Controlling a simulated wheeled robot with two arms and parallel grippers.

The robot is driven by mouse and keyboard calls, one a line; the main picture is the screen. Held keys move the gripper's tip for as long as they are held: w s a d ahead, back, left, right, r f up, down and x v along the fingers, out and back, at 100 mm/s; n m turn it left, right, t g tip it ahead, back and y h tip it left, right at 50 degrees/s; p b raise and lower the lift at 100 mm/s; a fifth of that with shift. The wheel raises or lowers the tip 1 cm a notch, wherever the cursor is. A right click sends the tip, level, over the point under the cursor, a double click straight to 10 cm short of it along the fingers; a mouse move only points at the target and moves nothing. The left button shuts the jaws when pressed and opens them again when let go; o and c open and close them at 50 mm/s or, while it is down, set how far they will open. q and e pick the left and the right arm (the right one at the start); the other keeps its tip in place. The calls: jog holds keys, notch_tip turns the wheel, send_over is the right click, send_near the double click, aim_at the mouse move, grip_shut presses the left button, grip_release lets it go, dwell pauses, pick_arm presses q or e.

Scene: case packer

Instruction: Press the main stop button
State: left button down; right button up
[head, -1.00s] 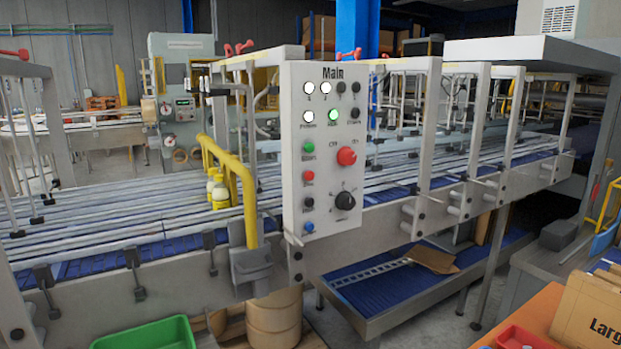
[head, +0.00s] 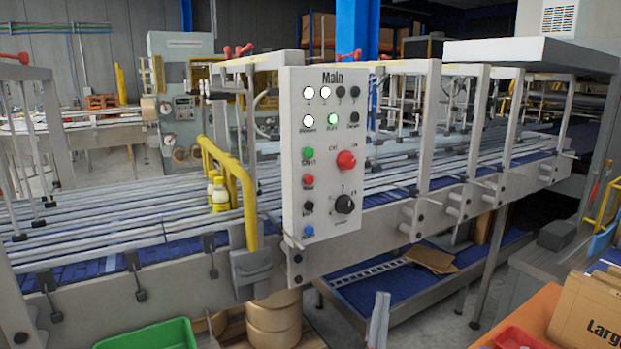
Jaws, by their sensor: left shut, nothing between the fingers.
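The white control panel (head: 324,250) headed "Main" stands upright at the front of the conveyor. Its left column has a green button (head: 309,153) labelled Start, a small red button (head: 308,181) under it, then a black and a blue button. The red button's label is too blurred to read surely. A larger red knob (head: 346,160) and a black dial (head: 344,204) sit to their right. The tip of my left gripper (head: 380,300) shows at the bottom, shut and empty, below and right of the panel and apart from it. My right gripper is out of view.
A yellow bent rail (head: 247,205) stands just left of the panel. The conveyor frame (head: 370,230) runs behind it. A green bin (head: 150,336) is at lower left, and an orange table (head: 530,310) with a cardboard box (head: 595,315) at lower right. The space before the panel is clear.

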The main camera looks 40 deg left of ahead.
aim_at(309, 180)
pick_arm(q)
jog(key=w+a+r+m+g+h+p, duration=0.1)
jog(key=w+a+r+m+g, duration=0.1)
jog(key=w+a+r+g, duration=0.2)
jog(key=w+a+r+m+g+h+p, duration=0.1)
jog(key=w+a+r+g, duration=0.3)
jog(key=a+r, duration=0.6)
jog(key=shift+a+r+m+g+p, duration=0.2)
jog(key=shift+a+m+g+p, duration=0.25)
jog(key=shift+a+m+g, duration=0.2)
jog(key=shift+a, duration=0.15)
jog(key=w+a, duration=0.1)
jog(key=a, duration=0.1)
jog(key=w+a, duration=0.1)
jog(key=a, duration=0.2)
jog(key=w+a, duration=0.1)
jog(key=a, duration=0.2)
jog(key=shift+w+b, duration=0.2)
jog(key=shift+b, duration=0.2)
dwell(0.9)
